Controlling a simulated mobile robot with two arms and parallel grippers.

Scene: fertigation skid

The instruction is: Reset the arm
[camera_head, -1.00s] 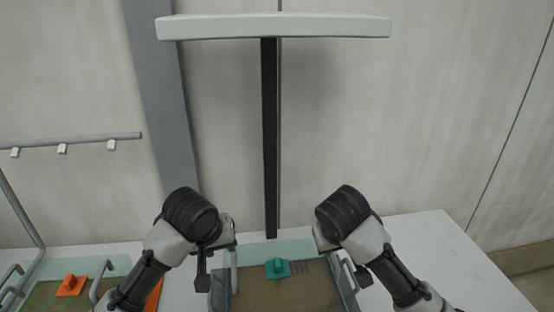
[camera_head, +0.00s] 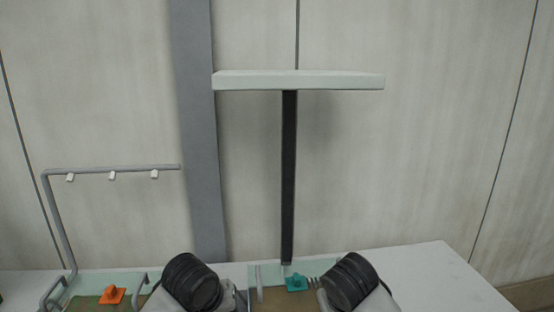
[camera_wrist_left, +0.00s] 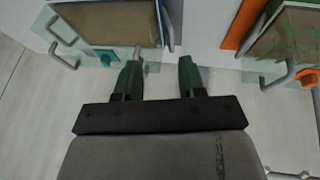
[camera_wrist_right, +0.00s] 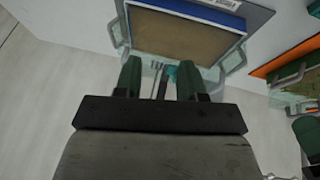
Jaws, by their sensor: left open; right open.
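My two arms show at the bottom of the head view, and their grippers are largely hidden there behind the black wrist parts. In the left wrist view my left gripper (camera_wrist_left: 160,80) has its two dark green fingers apart with nothing held between them. In the right wrist view my right gripper (camera_wrist_right: 158,82) also has its fingers apart and grips nothing. A brown-bedded tray with a teal knob (camera_head: 296,283) lies in front of and between my arms. The tray (camera_wrist_right: 185,35) also shows beyond the right fingers, apart from them as far as I can tell.
A second tray with an orange knob (camera_head: 112,295) and metal handles is at left. A bent grey rail with white clips (camera_head: 110,172) rises behind it. A pale overhead bar (camera_head: 298,80) stands on a black post (camera_head: 289,180). The white tabletop (camera_head: 430,265) is bare at right.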

